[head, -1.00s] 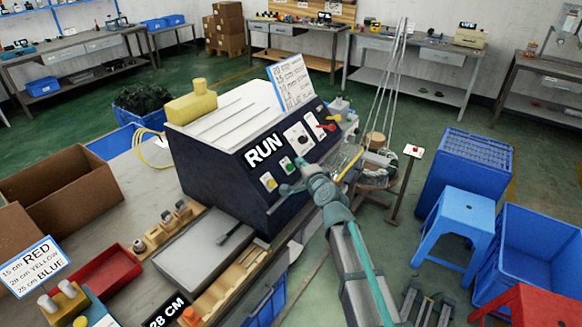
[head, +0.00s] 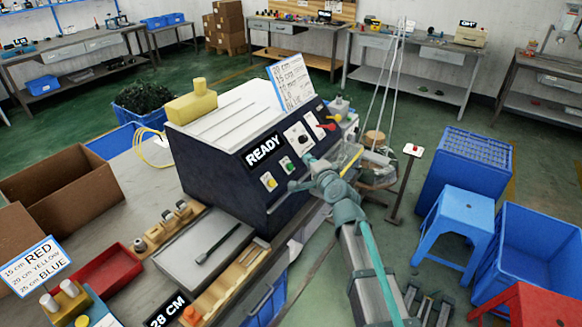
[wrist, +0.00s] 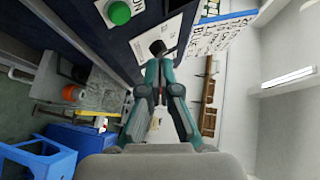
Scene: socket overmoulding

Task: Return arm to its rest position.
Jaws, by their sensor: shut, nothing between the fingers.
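My gripper (head: 294,186) is in front of the dark control panel of the machine (head: 225,190), a little below its green button (head: 287,165). In the wrist view my gripper (wrist: 158,50) has its fingertips together, with nothing held between them. The green button also shows in the wrist view (wrist: 119,12), up and left of the fingertips. The fingertips look apart from the panel, though the exact gap is hard to tell. The machine's display (head: 264,151) reads READY. My arm reaches in from the lower right.
Right of my arm stand a blue stool (head: 455,225), blue crates (head: 545,235) and a red-buttoned post (head: 413,150). A workbench at left holds a red tray (head: 107,272), a cardboard box (head: 70,190) and a grey plate (head: 190,262).

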